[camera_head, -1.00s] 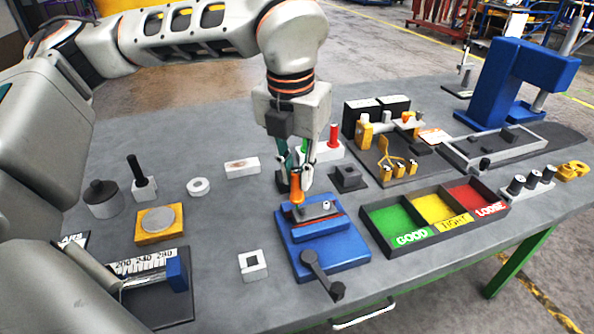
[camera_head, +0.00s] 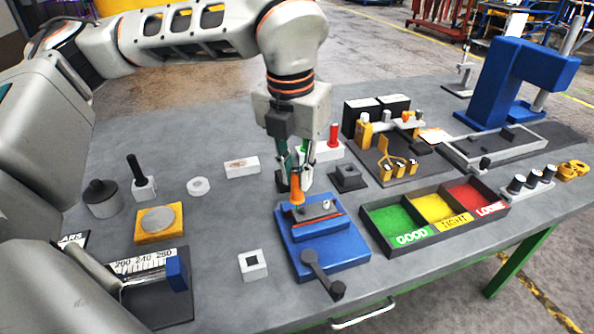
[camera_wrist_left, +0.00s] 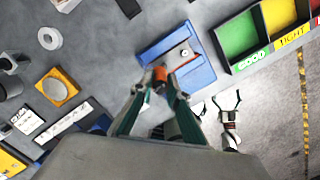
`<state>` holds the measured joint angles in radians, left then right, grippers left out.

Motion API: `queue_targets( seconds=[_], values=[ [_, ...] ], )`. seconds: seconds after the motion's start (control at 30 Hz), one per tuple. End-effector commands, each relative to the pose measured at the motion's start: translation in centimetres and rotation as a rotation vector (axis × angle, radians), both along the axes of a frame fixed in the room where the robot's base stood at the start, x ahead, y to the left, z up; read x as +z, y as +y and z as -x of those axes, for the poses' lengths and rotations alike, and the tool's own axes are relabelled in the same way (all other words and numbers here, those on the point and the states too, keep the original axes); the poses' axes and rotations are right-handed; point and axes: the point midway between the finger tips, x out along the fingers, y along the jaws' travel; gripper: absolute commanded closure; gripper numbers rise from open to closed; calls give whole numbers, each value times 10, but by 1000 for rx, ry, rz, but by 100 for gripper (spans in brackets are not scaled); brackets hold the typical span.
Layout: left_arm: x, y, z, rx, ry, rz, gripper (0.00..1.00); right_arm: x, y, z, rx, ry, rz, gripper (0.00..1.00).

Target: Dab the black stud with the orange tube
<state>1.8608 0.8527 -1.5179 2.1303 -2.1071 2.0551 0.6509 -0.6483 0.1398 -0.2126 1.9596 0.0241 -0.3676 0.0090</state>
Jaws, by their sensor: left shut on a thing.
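My left gripper (camera_head: 297,170) is shut on the orange tube (camera_head: 297,190), held about upright with its tip down over the blue vise (camera_head: 340,255). The tube also shows between the fingertips in the wrist view (camera_wrist_left: 160,74). A small pale stud (camera_head: 326,206) stands on the dark part in the vise, right of the tube. I cannot tell whether a black stud is under the tube, or whether the tip touches anything. A black upright post (camera_head: 134,168) stands in a white block at the left. My right gripper (camera_wrist_left: 227,104) is open and empty, low in the wrist view.
A tray (camera_head: 385,246) with green, yellow and red compartments lies right of the vise. A dark square block (camera_head: 348,178) sits behind it. A white square block (camera_head: 253,265) is left of the vise, and a white ring (camera_head: 198,186) lies farther left. Bare table lies between them.

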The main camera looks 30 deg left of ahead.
Motion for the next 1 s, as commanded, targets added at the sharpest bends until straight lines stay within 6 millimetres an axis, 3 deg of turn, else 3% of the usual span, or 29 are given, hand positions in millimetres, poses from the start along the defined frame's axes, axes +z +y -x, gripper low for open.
queue_targets(
  seconds=[1.0],
  values=[
    [-11,0,0,0,0,0,100,-8,0,2,-1,4,-1,11]
  ],
)
